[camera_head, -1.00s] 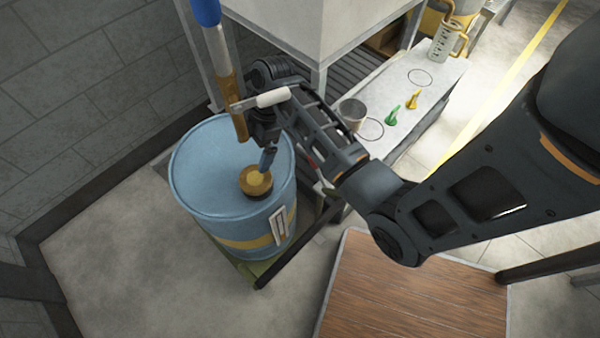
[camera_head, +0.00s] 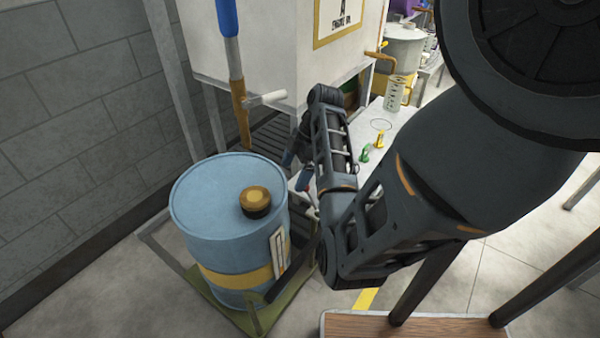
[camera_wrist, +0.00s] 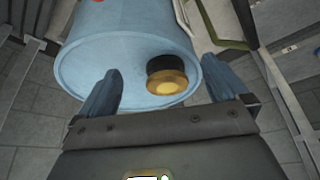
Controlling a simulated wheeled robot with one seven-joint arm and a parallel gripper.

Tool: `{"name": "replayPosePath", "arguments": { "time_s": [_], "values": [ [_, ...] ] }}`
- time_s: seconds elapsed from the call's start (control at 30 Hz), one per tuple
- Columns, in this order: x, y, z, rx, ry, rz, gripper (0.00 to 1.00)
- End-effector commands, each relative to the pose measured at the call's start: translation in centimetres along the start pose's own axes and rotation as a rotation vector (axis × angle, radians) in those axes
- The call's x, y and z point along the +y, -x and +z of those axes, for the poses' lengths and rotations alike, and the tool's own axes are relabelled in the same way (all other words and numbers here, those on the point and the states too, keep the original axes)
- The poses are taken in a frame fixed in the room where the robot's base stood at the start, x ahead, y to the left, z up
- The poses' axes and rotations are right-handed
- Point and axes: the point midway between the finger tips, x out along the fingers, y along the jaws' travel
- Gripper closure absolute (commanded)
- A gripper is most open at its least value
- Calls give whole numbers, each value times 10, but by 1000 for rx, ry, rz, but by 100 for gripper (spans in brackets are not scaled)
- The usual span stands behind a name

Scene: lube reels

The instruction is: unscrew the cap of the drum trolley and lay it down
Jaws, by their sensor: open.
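The drum trolley carries a blue drum (camera_head: 215,215) with a yellow band, standing upright. Its cap (camera_head: 256,200), black with a brass-coloured top, sits on the drum's lid near the right rim. My gripper (camera_head: 296,175) is to the right of the drum, partly hidden by my arm, and apart from the cap. In the wrist view, the cap (camera_wrist: 166,78) lies beyond and between the two blue fingertips (camera_wrist: 158,85), which are spread wide with nothing between them. The drum's lid fills the upper middle of that view.
A pale cabinet (camera_head: 270,50) on legs stands behind the drum, with a blue and yellow upright tube (camera_head: 235,80) before it. A wooden top (camera_head: 400,328) lies at the front right.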

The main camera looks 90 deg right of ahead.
Motion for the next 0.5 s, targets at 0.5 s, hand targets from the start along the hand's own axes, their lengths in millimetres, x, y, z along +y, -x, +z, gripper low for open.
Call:
{"name": "replayPosePath", "arguments": {
  "time_s": [0.5],
  "values": [
    [0,-36,-89,0,5,-1,0]
  ]
}}
